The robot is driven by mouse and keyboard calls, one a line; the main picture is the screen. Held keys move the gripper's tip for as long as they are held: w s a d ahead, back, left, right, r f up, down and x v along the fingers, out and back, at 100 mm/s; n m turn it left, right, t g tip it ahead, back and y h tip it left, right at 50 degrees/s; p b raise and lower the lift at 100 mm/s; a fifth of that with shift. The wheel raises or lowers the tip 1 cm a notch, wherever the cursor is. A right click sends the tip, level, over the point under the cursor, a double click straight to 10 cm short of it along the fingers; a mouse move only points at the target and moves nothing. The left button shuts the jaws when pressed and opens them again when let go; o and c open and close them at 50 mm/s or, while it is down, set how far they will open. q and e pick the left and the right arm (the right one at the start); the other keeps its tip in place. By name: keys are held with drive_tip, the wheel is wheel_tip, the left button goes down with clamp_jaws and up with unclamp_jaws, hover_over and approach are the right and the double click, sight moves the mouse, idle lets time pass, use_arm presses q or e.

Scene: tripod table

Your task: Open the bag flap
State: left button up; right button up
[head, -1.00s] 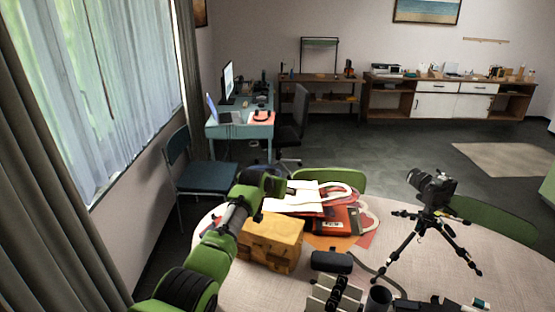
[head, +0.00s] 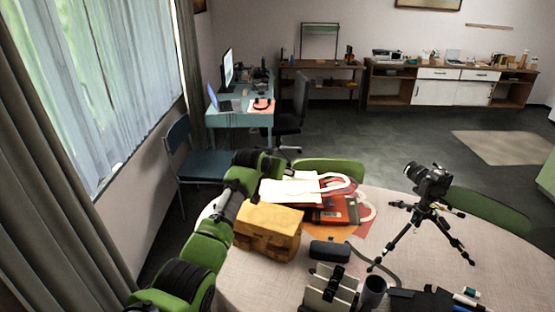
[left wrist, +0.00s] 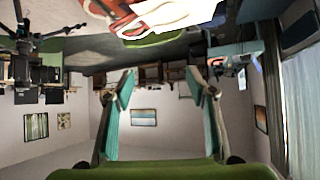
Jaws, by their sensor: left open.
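A yellow-brown bag (head: 268,231) stands upright on the left part of the round table in the head view. Its top looks closed. My left arm passes just left of it, and my left gripper (head: 274,166) is above and beyond its far side, apart from it. The fingertips are hard to make out there. In the left wrist view, which is upside down, my left gripper (left wrist: 160,85) has its two teal fingers spread with nothing between them. The bag does not show in that view. My right gripper is not in view.
A dark case (head: 330,250), a cup (head: 373,290) and a camera on a tripod (head: 425,215) stand further right. A chair (head: 195,165) is behind at left.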

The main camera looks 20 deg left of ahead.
use_arm(q)
drive_tip(key=shift+s+r, duration=0.25)
drive_tip(key=shift+r, duration=0.65)
drive_tip(key=shift+s+r, duration=0.25)
drive_tip(key=shift+r, duration=0.6)
drive_tip(key=shift+s+r, duration=0.25)
drive_tip(key=shift+r, duration=0.65)
drive_tip(key=v, duration=1.2)
drive_tip(key=shift+w, duration=0.1)
